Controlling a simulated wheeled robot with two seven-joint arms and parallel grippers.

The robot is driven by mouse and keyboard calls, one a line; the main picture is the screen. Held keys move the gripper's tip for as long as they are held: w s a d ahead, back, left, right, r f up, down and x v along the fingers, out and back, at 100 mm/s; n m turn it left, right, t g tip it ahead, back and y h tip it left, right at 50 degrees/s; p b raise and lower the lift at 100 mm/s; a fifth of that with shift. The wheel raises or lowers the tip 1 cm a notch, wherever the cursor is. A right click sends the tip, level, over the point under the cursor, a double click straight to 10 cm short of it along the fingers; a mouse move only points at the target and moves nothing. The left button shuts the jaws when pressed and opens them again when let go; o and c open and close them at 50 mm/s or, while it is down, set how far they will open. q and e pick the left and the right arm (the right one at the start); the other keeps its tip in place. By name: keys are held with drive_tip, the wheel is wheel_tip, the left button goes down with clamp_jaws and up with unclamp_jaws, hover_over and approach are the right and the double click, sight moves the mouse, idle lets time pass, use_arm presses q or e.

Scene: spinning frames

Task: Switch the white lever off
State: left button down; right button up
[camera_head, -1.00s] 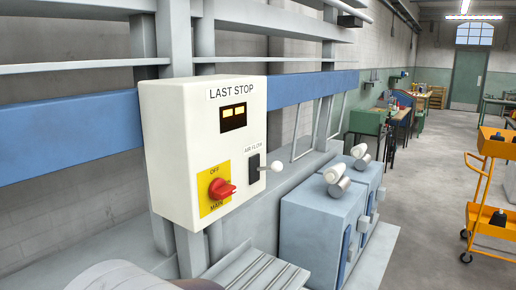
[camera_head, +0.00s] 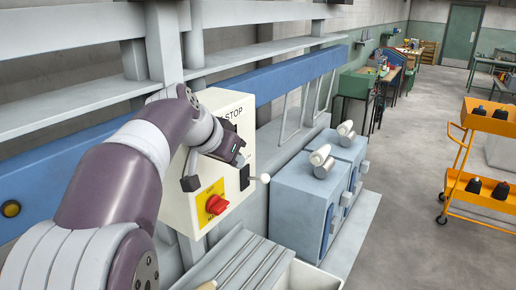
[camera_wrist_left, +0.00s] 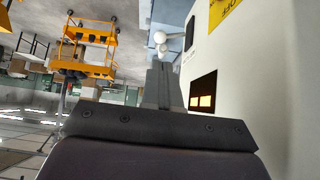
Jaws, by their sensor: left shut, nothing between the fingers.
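The white lever (camera_head: 264,178) is a ball knob on a short stem, sticking out from a black slot plate (camera_head: 244,177) on the cream control box (camera_head: 227,207). Whether it is on or off I cannot tell. My left gripper (camera_head: 240,159) is in front of the box, just above the lever, and covers part of the box's label and display. In the left wrist view my left gripper (camera_wrist_left: 161,68) is shut and empty, its fingertips pointing toward the white knob (camera_wrist_left: 160,37), with a gap that is hard to judge. My right gripper is not in view.
A red rotary switch (camera_head: 217,204) on a yellow plate sits lower left of the lever. An orange trolley (camera_head: 458,186) is farther right, with open floor between.

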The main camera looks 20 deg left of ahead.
use_arm(q)
drive_tip(key=shift+w+a+r, duration=0.1)
drive_tip(key=shift+w+r, duration=0.05)
drive_tip(key=shift+r, duration=0.35)
drive_tip(key=p, duration=0.1)
approach(263, 177)
drive_tip(key=x, duration=0.5)
drive_tip(key=shift+w+f, duration=0.25)
drive_tip(key=shift+w, duration=0.05)
drive_tip(key=shift+w+f, duration=0.35)
drive_tip(key=shift+f, duration=0.1)
